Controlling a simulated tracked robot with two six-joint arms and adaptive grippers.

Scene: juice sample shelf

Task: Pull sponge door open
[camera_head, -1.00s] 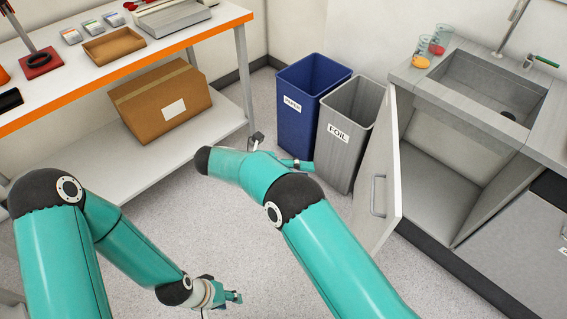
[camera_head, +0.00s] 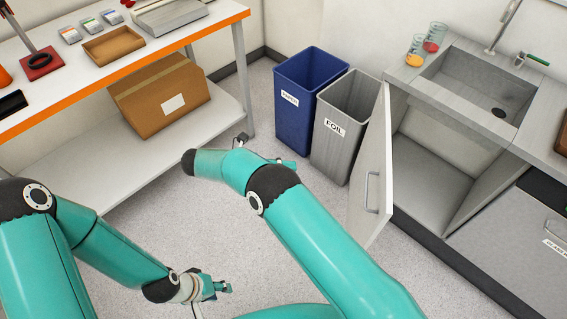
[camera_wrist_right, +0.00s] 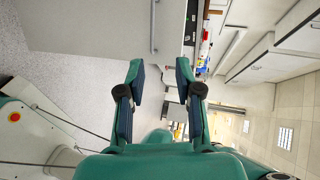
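The light cabinet door (camera_head: 374,150) under the sink stands swung wide open in the head view, with its bar handle (camera_head: 372,192) facing the room. The cabinet's inside (camera_head: 430,165) is exposed; I see no sponge in it. My right gripper (camera_wrist_right: 155,88) is open and empty in the right wrist view. In the head view it is mostly hidden behind my right arm, left of the door and apart from it. My left gripper (camera_head: 221,287) is low over the floor, far from the door; its finger opening is too small to judge.
A blue bin (camera_head: 300,110) and a grey FOIL bin (camera_head: 338,150) stand left of the door. A workbench (camera_head: 185,40) with a cardboard box (camera_head: 150,120) below is at left. The sink (camera_head: 480,85) is above the cabinet. Floor is clear before the bins.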

